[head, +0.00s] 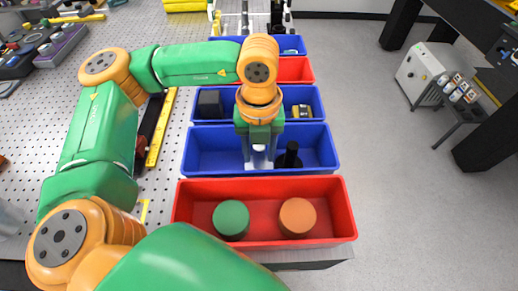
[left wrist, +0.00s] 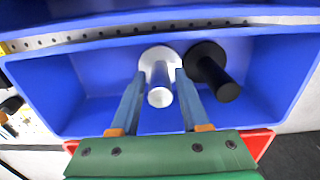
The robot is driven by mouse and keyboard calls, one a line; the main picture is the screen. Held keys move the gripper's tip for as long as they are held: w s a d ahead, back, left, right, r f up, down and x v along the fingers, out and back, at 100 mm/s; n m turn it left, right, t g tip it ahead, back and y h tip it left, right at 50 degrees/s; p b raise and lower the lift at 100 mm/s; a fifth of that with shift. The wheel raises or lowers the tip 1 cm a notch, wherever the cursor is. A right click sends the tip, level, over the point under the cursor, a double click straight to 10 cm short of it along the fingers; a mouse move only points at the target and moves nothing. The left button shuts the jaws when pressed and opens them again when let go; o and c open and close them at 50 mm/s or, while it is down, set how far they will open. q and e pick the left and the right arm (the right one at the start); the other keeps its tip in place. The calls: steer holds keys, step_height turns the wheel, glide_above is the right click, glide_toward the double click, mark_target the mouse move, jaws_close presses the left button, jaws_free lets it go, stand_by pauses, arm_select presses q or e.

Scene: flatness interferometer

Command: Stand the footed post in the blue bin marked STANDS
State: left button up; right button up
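The footed post (left wrist: 160,92), a silver-grey stem on a pale round foot, stands upright in a blue bin (left wrist: 80,95) in the left wrist view. My left gripper (left wrist: 161,72) points down into this bin. Its two fingers lie on either side of the stem, with what looks like a narrow gap on each side, so it appears open. In the head view my left gripper (head: 258,160) mostly hides the post inside the blue bin (head: 208,152). No STANDS marking is readable. My right gripper is out of view.
A black footed post (left wrist: 222,88) stands close beside the silver one, right of my fingers. A red bin (head: 340,215) with a green and an orange cylinder is in front. Another blue bin (head: 232,110) with small items lies behind.

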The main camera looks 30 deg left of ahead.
arm_select(q)
steer(key=shift+o, duration=0.4)
steer(key=shift+w, duration=0.1)
steer(key=shift+r, duration=0.4)
step_height(320, 180, up, 12)
steer(key=shift+f, duration=0.2)
steer(key=shift+f, duration=0.1)
